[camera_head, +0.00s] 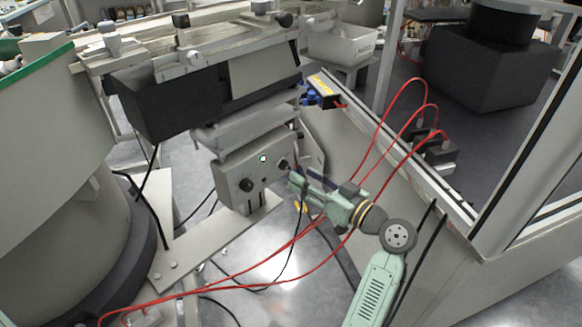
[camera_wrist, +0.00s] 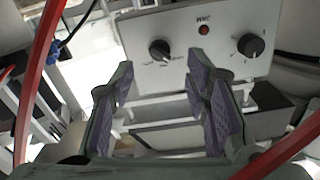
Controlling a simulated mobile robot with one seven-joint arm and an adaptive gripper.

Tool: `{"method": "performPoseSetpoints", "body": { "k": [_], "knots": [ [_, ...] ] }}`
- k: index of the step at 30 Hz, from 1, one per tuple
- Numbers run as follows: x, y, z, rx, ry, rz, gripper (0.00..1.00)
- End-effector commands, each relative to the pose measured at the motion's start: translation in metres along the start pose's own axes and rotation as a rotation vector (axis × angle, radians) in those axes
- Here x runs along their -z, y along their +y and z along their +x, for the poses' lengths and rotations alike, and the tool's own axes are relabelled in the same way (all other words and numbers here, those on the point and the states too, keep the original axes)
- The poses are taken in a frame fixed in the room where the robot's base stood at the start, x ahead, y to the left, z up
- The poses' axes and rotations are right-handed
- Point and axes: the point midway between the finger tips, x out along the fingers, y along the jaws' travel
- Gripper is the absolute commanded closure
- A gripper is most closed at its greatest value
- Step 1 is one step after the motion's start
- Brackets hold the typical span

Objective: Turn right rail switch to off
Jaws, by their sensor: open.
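A light-grey control box (camera_head: 236,172) with two dark rotary knobs hangs under the rail unit. The right switch (camera_head: 284,165) is the knob nearest my gripper (camera_head: 297,184). The wrist view appears turned over, so this knob (camera_wrist: 159,50) shows on the left there. The other knob (camera_head: 246,185) shows on the right in the wrist view (camera_wrist: 251,45). My gripper (camera_wrist: 160,76) is open and empty, its purple-padded fingers on either side of the right switch's line, apparently short of it. The knob's exact setting is too small to read.
Red hoses (camera_head: 330,225) loop around my arm. A large grey bowl unit (camera_head: 50,190) stands left, and a framed bench edge (camera_head: 400,150) runs along the right.

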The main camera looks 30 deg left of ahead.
Motion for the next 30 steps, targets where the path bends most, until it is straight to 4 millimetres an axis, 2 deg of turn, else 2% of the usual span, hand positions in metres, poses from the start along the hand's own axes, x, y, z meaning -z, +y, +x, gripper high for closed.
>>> {"method": "performPoseSetpoints", "body": {
  "k": [3,10,21,30],
  "knots": [
    [0.002,-0.001,0.023,0.003,0.000,0.001,0.57],
    [0.001,0.000,0.050,0.000,0.000,0.000,0.57],
    [0.000,0.000,0.056,-0.001,0.001,-0.001,0.57],
    [0.000,0.000,0.055,-0.002,0.001,-0.001,0.77]
  ]
}}
